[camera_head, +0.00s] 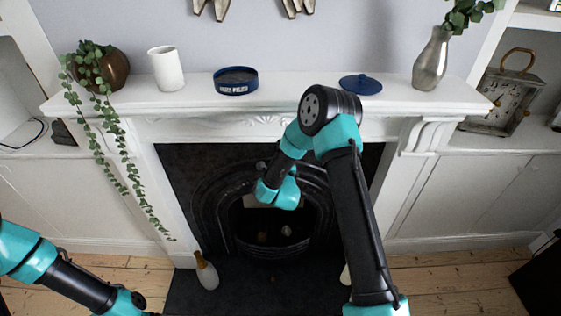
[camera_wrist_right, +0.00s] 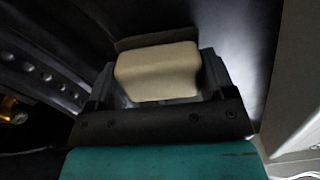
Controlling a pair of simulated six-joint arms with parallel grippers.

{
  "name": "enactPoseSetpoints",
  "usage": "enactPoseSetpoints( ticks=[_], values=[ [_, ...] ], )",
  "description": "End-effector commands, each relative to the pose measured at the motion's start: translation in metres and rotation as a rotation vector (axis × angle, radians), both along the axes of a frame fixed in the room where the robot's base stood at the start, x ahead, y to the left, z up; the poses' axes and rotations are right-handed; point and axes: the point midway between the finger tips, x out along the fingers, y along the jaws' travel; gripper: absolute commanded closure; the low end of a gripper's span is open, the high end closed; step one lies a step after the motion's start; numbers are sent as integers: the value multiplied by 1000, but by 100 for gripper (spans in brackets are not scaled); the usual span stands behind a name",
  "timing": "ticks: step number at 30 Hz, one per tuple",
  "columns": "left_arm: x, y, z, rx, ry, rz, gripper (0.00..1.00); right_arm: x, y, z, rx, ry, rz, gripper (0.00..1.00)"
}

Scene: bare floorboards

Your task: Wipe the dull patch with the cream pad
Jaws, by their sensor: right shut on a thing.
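In the right wrist view my right gripper (camera_wrist_right: 157,80) is shut on the cream pad (camera_wrist_right: 158,70), a pale block with rounded edges held between the two dark fingers. A dull grey-brown strip (camera_wrist_right: 158,39) shows on the dark surface just beyond the pad; it may be the dull patch, with the rest hidden behind the pad. I cannot tell whether the pad touches the surface. In the head view my right arm reaches to the fireplace, and its wrist hides most of the gripper. My left arm is at the lower left, its gripper out of view.
A white mantel (camera_head: 300,100) runs above the dark fireplace (camera_head: 240,185). On it stand a trailing plant (camera_head: 115,72), a white cup (camera_head: 166,68), a blue tin (camera_head: 236,88), a blue lid (camera_head: 361,85) and a silver vase (camera_head: 432,60).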

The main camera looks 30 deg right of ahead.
Motion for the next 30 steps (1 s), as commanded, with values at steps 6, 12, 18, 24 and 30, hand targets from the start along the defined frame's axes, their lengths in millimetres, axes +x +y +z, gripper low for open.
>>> enactPoseSetpoints(
  ticks=[6,12,18,24,30],
  values=[
    [0,0,0,0,0,0,18,-3,-12,1,0,-3,-3,48],
    [0,0,0,0,0,0,18,-3,-13,2,0,-5,-4,48],
    [0,0,0,0,0,0,18,-5,-13,2,0,-5,-5,48],
    [0,0,0,0,0,0,18,-5,-12,1,0,-3,-3,49],
    [0,0,0,0,0,0,18,-1,-3,1,0,-3,0,49]
  ],
)
